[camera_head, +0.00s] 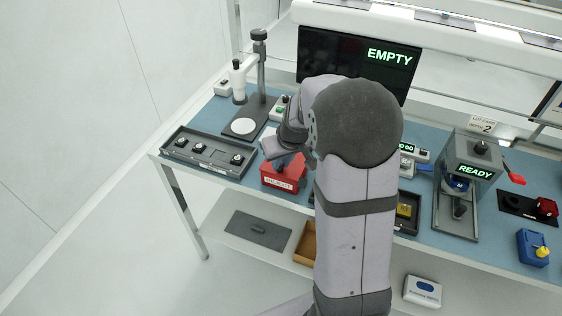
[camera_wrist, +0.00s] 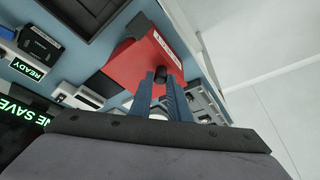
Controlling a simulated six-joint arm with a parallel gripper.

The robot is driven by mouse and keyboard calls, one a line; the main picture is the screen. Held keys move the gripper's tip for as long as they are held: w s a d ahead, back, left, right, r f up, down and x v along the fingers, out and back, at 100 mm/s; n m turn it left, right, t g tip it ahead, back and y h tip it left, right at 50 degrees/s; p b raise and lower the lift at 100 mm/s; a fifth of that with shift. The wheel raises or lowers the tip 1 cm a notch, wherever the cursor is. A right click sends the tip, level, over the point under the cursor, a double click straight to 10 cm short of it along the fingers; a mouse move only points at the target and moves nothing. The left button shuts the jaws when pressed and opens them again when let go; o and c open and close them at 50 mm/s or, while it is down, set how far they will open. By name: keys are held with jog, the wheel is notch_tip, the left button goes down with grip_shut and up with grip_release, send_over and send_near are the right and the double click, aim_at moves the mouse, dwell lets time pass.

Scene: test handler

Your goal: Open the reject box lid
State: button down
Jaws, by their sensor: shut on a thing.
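The red reject box (camera_head: 284,180) stands on the blue bench top left of the middle, with a white label on its front. In the wrist view the red box (camera_wrist: 140,68) fills the upper middle, its label at the right edge. A small dark knob (camera_wrist: 162,72) on the box lies between the blue fingertips of my gripper (camera_wrist: 161,80), which is shut on it. In the head view my gripper (camera_head: 281,163) is at the box top, partly hidden by my wrist. The lid looks down on the box, but my arm hides part of it.
A black screen (camera_head: 330,52) reads EMPTY. A grey press-like station (camera_head: 470,165) reads READY at the right.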

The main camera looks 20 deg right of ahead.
jog(key=r, duration=0.1)
jog(key=w+d+r, duration=0.2)
jog(key=r, duration=0.1)
jog(key=shift+p, duration=0.3)
jog(key=shift+w+d+r, duration=0.4)
jog(key=shift+d+r, duration=0.1)
jog(key=shift+r, duration=0.05)
jog(key=w+d, duration=0.2)
jog(key=shift+w+r, duration=0.2)
jog(key=shift+w, duration=0.2)
jog(key=c, duration=2)
grip_release()
jog(key=shift+s+f, duration=0.1)
jog(key=shift+s, duration=0.05)
jog(key=shift+c, duration=0.2)
jog(key=o, duration=0.4)
jog(key=shift+s+d, duration=0.2)
jog(key=shift+d, duration=0.25)
notch_tip(320, 180, up, 7)
jog(key=b, duration=0.2)
send_over(294, 162)
jog(key=shift+c, duration=0.8)
